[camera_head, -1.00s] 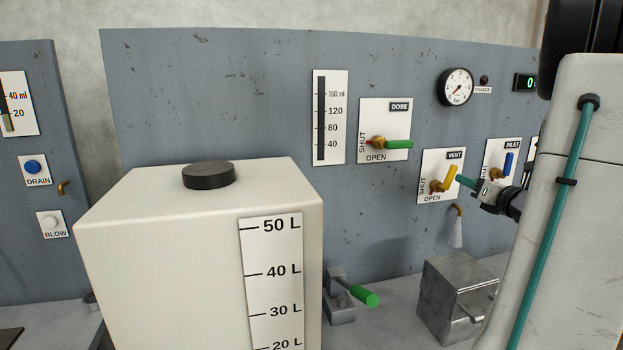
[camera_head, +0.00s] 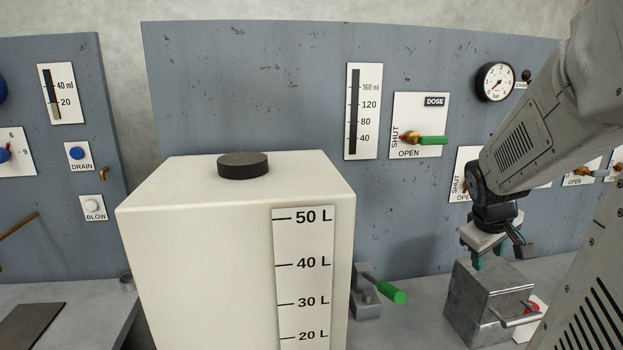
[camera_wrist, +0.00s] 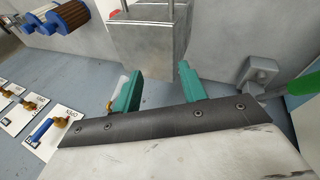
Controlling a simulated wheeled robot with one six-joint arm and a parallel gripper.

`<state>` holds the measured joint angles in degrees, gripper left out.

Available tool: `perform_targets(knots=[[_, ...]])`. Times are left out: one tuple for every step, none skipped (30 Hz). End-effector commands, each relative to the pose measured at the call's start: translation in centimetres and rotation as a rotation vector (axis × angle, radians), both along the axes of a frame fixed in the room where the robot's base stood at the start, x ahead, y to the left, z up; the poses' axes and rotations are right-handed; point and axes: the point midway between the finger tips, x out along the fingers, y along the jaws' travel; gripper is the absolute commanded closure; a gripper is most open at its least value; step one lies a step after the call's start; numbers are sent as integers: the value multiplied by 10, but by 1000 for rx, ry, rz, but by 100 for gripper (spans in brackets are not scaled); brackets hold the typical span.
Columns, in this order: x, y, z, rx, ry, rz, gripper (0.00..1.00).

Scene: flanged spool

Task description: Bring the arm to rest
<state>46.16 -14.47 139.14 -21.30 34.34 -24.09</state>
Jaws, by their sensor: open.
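My gripper (camera_head: 491,258) hangs with its teal fingers pointing down, just above or in front of the grey metal box (camera_head: 486,302) on the bench. In the wrist view my gripper (camera_wrist: 158,86) shows its two teal fingers well apart with nothing between them. The metal box (camera_wrist: 148,40) shows there beyond the fingertips. I cannot tell whether the fingers touch the box. My arm comes in from the upper right of the head view and covers much of the VENT plate (camera_head: 466,170).
A white tank (camera_head: 235,230) with a black cap (camera_head: 243,166) fills the middle foreground. A green-handled lever (camera_head: 392,292) stands between tank and metal box. The grey panel behind holds the DOSE valve (camera_head: 424,140) and a gauge (camera_head: 495,82). Another panel (camera_head: 60,200) is at left.

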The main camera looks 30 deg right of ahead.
Motion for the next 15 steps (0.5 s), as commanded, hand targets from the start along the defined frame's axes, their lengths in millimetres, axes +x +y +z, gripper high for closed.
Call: perform_targets(knots=[[1,42,5,71,-4,-58,58],[-1,64,7,115,-2,-97,58],[-5,93,9,169,4,-141,58],[-8,114,11,207,12,-166,58],[-12,135,13,243,20,-187,58],[-18,161,16,286,33,-205,58],[-23,180,18,315,45,-211,58],[-28,197,21,340,55,-211,58],[-34,219,25,370,67,-199,58],[-39,233,27,388,76,-182,58],[-44,247,29,404,81,-158,58],[-48,261,32,416,81,-113,58],[-50,270,34,423,77,-79,58],[-51,278,37,425,67,-45,58],[-52,286,39,424,56,-3,58]])
